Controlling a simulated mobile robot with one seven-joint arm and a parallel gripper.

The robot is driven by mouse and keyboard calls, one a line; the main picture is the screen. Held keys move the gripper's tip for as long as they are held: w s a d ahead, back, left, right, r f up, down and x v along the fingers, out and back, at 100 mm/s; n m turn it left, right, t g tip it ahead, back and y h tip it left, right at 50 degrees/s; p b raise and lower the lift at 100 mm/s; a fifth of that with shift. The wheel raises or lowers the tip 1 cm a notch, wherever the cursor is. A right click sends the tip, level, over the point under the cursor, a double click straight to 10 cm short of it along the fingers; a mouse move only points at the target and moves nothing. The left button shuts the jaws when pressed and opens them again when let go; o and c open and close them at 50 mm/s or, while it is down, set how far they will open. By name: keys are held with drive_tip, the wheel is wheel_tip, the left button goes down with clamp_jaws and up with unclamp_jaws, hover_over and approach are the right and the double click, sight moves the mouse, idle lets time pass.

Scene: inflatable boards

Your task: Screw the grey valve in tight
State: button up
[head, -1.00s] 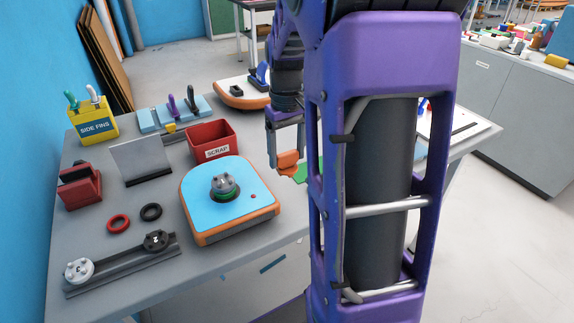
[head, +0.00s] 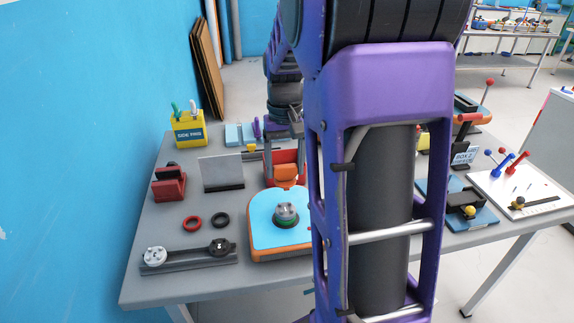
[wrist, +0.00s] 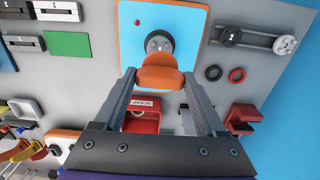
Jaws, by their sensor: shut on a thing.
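The grey valve (head: 287,211) sits upright on a green ring in the blue-topped, orange-edged board (head: 262,232). It also shows in the wrist view (wrist: 158,41). My gripper (head: 285,168) is shut on an orange tool (head: 286,173), with a finger on each side of it. In the wrist view the orange tool (wrist: 160,77) is between the fingertips, in line with the valve and overlapping its near edge. I cannot tell whether they touch. In the head view the tool appears beyond the valve. My arm hides the board's right part.
The red scrap bin (wrist: 142,120) is near the gripper, behind the board. Red (head: 192,223) and black (head: 221,219) rings lie left of the board. A rail with black and white knobs (head: 188,258) lies at front left. A grey upright plate (head: 221,172) stands behind.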

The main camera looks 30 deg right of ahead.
sight(285, 179)
drive_tip(key=shift+f, duration=0.1)
drive_tip(key=shift+f+b, duration=1.9)
drive_tip(key=shift+f, duration=0.9)
drive_tip(key=shift+f+b, duration=0.4)
drive_tip(key=shift+f, duration=0.7)
drive_tip(key=o, duration=1.3)
drive_tip(key=shift+r, duration=0.1)
wheel_tip(285, 179, up, 17)
drive_tip(key=p, duration=0.2)
drive_tip(key=shift+r+p, duration=0.2)
drive_tip(key=shift+p, duration=0.15)
